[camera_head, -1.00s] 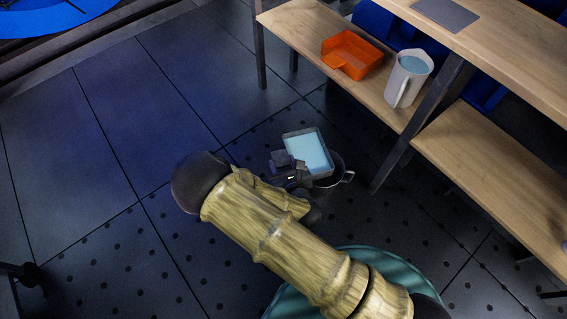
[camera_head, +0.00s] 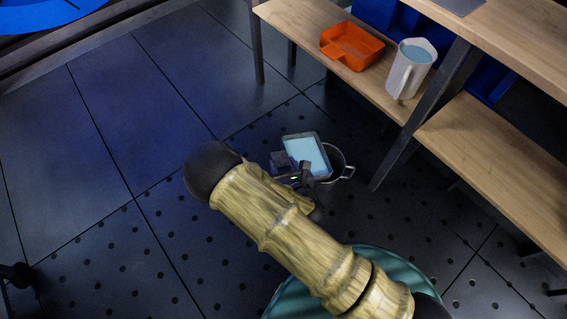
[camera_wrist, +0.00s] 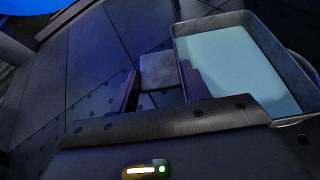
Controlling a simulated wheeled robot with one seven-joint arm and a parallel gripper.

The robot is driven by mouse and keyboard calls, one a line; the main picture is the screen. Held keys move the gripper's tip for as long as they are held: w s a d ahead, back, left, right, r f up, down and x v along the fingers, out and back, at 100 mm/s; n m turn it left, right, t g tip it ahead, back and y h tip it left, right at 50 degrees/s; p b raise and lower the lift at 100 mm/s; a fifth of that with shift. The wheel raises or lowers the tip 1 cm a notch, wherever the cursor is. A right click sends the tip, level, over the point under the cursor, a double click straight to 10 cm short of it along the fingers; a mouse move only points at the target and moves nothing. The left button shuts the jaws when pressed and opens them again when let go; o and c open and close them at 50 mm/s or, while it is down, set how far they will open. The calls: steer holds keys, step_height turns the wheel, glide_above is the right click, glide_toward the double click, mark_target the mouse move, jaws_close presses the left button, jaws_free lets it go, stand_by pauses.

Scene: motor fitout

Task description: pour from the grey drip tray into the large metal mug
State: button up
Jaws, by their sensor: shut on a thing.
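The grey drip tray (camera_head: 306,155) holds pale blue liquid. In the head view it is up off the floor beside and partly over the large metal mug (camera_head: 346,172), hiding much of the mug. The mug's handle shows at its right. My gripper (camera_head: 291,168) is shut on the tray's left-hand tab. In the wrist view the tab (camera_wrist: 161,80) lies between the fingers, with the liquid-filled tray (camera_wrist: 245,70) to the right. The liquid reaches near the tray's lower wall. The head view shows no stream clearly.
A wooden shelf (camera_head: 290,22) at the right carries an orange tray (camera_head: 352,58) and a white jug (camera_head: 408,72) of liquid. A dark table leg (camera_head: 405,150) stands right of the mug.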

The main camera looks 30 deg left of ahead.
steer(key=shift+r, duration=0.2)
stand_by(0.4)
steer(key=shift+w+r+p, duration=0.1)
steer(key=shift+r+p, duration=0.15)
steer(key=shift+p, duration=0.35)
steer(key=shift+d+r+m+p, duration=0.1)
steer(key=shift+r+m+p, duration=0.2)
steer(key=shift+p, duration=0.15)
steer(key=shift+w, duration=0.15)
steer(key=shift+s, duration=0.2)
steer(key=shift+w+d+r+g+y+p, duration=0.2)
steer(key=shift+d+r+g+y+p, duration=0.15)
steer(key=shift+p, duration=0.3)
